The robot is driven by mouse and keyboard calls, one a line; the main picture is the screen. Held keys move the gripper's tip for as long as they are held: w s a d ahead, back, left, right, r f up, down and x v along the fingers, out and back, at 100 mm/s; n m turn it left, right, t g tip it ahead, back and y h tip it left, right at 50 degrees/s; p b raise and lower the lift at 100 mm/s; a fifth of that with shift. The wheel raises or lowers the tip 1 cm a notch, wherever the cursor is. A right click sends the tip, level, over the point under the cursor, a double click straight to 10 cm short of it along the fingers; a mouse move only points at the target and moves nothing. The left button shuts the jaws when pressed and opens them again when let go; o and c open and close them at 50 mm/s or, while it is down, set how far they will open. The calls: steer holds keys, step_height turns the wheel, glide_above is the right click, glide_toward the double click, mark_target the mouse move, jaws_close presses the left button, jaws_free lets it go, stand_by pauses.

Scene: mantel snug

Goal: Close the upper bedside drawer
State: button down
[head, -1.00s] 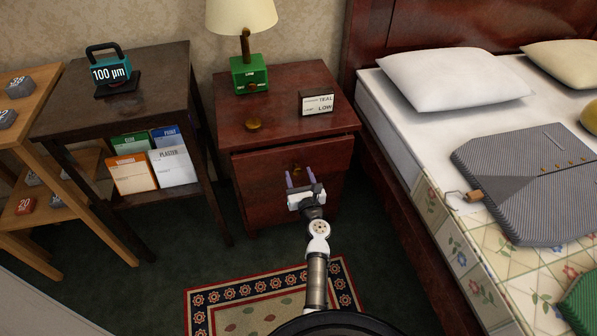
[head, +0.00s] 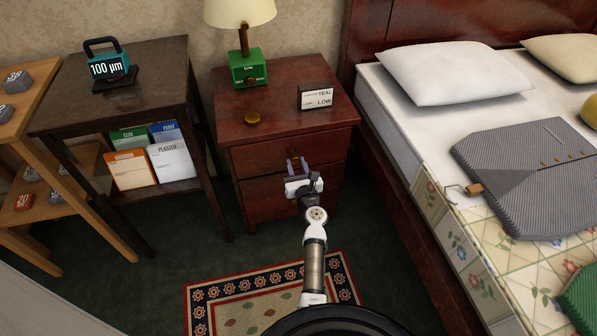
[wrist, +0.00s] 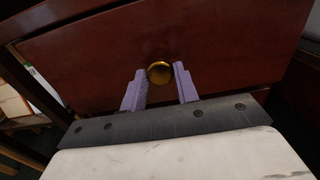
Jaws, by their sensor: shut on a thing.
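The dark red bedside cabinet (head: 226,111) stands left of the bed. Its upper drawer front (head: 255,154) looks flush, or nearly flush, under the top. My gripper (head: 296,164) is at the drawer's front, pointing at it. In the wrist view, its lilac fingers sit on either side of the round brass knob (wrist: 159,72) and are shut on it. The drawer front (wrist: 225,45) fills much of that view. In the head view the knob is mostly hidden by the gripper. The lower drawer is partly behind my arm.
A green-based lamp (head: 249,70), a small sign (head: 317,97) and a brass disc (head: 252,118) are on the cabinet top. The bed (head: 410,150) stands close on the right and a dark side table (head: 150,80) on the left. A patterned rug (head: 250,296) lies in front.

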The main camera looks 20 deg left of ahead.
steer(key=shift+w+a, duration=0.35)
steer(key=shift+w, duration=0.2)
steer(key=shift+w+a+r, duration=0.15)
steer(key=shift+w+r, duration=0.05)
steer(key=c, duration=1.4)
jaws_free()
steer(key=o, duration=0.3)
steer(key=shift+f, duration=0.15)
steer(key=shift+o, duration=0.2)
steer(key=v, duration=1.3)
steer(key=shift+s+d, duration=0.25)
steer(key=shift+s, duration=0.05)
